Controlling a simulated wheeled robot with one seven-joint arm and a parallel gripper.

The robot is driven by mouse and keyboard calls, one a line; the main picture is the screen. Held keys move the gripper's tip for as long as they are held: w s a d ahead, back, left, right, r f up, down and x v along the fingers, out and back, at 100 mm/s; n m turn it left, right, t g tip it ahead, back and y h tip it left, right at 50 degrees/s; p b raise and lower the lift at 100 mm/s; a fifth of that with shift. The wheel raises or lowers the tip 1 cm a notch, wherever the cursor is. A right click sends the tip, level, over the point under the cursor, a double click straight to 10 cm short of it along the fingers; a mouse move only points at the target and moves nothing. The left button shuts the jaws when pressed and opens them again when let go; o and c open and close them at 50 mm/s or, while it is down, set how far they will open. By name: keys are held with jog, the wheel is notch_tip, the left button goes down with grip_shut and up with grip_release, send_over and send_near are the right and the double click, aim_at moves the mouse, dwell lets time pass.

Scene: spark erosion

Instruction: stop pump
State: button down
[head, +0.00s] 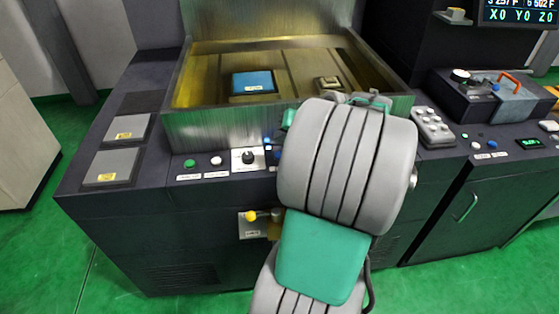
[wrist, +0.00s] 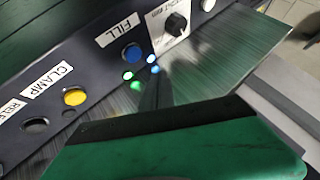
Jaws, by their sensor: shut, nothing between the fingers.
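The control panel on the front of the machine shows a green button (head: 190,163), a white button (head: 217,160) and a black knob (head: 249,157) on a pale plate. Their small labels are unreadable in the head view. In the wrist view the panel appears turned, with the knob (wrist: 177,25), part of a white button (wrist: 207,4), a blue button (wrist: 132,53) labelled FILL and a yellow button (wrist: 75,97) labelled CLAMP. My gripper (wrist: 153,82) is shut and empty, its dark fingers close to the panel near the FILL button. Contact cannot be told. My arm hides it in the head view.
The metal tank (head: 205,129) rises behind the panel, with a blue block (head: 253,82) inside. A yellow-knobbed lever (head: 251,216) juts from the cabinet front. A grey keypad (head: 432,127) lies to the right of my arm. Green floor is free at the left.

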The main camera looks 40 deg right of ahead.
jog(key=shift+f+b, duration=0.85)
jog(key=shift+f, duration=1)
dwell(0.4)
jog(key=shift+f, duration=0.4)
jog(key=shift+f+b, duration=0.5)
jog(key=shift+b, duration=0.05)
dwell(0.5)
jog(key=shift+r+p, duration=0.75)
jog(key=shift+r, duration=0.15)
notch_tip(320, 180, up, 5)
jog(key=p, duration=0.4)
jog(key=shift+r, duration=0.1)
